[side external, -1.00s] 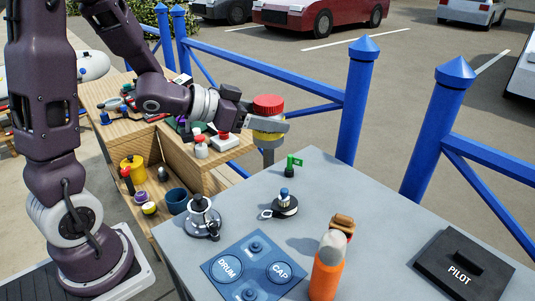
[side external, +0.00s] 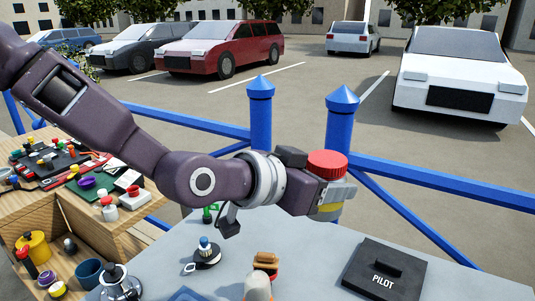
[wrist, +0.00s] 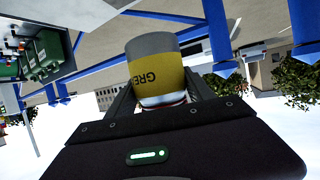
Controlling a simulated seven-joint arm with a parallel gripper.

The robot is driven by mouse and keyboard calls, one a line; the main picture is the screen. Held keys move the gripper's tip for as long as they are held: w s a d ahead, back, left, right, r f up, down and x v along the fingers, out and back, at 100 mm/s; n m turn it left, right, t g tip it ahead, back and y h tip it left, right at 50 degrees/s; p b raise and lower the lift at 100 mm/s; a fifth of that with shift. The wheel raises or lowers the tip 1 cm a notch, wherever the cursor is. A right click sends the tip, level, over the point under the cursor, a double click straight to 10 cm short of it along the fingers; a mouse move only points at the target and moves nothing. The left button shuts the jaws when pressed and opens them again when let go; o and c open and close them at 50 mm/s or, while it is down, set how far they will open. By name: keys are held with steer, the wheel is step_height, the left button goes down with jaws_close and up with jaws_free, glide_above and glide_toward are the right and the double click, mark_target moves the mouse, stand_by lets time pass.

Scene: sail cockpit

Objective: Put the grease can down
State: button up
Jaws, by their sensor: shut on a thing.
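The grease can has a red lid, a yellow band and a grey body. In the side external view the grease can (side external: 327,164) is held upright above the grey table (side external: 310,248). My gripper (side external: 338,196) is shut on it, with a finger across its side. In the wrist view the grease can (wrist: 158,72) sits between the fingers of my gripper (wrist: 160,95), and part of its lettering shows on the yellow band. The can is clear of the tabletop; its base is partly hidden by the fingers in the side external view.
A black PILOT box (side external: 385,268) lies at the table's right. A winch-like part (side external: 206,253), a green flag (side external: 210,213), a brown block (side external: 266,262) and a silver fitting (side external: 120,285) stand further left. Blue fence posts (side external: 341,130) rise behind. Bare tabletop lies between block and box.

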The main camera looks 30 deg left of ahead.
steer(key=s+d+f, duration=0.4)
steer(key=s+d, duration=0.2)
steer(key=d, duration=0.2)
steer(key=shift+w+f, duration=0.2)
steer(key=shift+f, duration=10.65)
steer(key=shift+f, duration=0.6)
steer(key=o, duration=1.9)
